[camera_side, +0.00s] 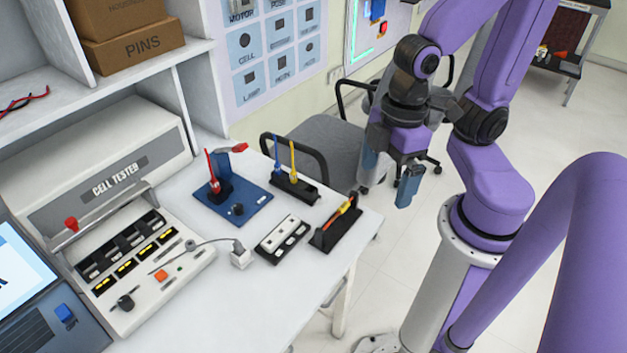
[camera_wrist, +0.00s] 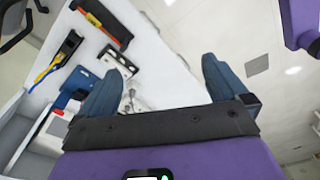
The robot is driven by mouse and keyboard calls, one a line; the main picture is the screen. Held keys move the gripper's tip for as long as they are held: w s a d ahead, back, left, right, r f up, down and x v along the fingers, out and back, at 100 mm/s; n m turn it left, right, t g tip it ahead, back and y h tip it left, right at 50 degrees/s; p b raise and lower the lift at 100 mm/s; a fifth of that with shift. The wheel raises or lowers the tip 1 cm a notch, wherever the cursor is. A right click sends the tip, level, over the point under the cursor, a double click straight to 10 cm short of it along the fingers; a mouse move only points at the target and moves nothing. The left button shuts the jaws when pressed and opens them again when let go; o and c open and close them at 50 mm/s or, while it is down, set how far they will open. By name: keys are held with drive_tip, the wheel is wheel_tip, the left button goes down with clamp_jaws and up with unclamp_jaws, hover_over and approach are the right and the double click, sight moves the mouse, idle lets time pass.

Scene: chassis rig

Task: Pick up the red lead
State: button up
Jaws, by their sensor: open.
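A red lead (camera_side: 213,172) stands upright in a black holder on a blue board, with a red clip (camera_side: 234,148) by the blue upright behind it. In the wrist view a small red part (camera_wrist: 58,112) shows near the blue board; I cannot tell whether it is the lead. My gripper (camera_side: 388,177) is open and empty, its blue fingers apart, in the air right of the table, well away from the lead. Both fingers also show in the wrist view (camera_wrist: 163,82).
The blue board (camera_side: 251,197) lies on the white table. Near it stand a black holder with blue and yellow tools (camera_side: 290,172), a white strip (camera_side: 282,238) and a black rack with a red-yellow tool (camera_side: 337,224). The cell tester (camera_side: 110,190) is left. A chair (camera_side: 335,140) stands behind.

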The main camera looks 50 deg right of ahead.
drive_tip(key=shift+s+d+r, duration=0.35)
drive_tip(key=shift+s+d, duration=0.05)
drive_tip(key=shift+d, duration=0.2)
drive_tip(key=shift+s+d+r+h, duration=0.15)
drive_tip(key=shift+s+d+h, duration=0.05)
drive_tip(key=shift+d+h, duration=0.15)
drive_tip(key=c, duration=1)
drive_tip(key=shift+o, duration=0.2)
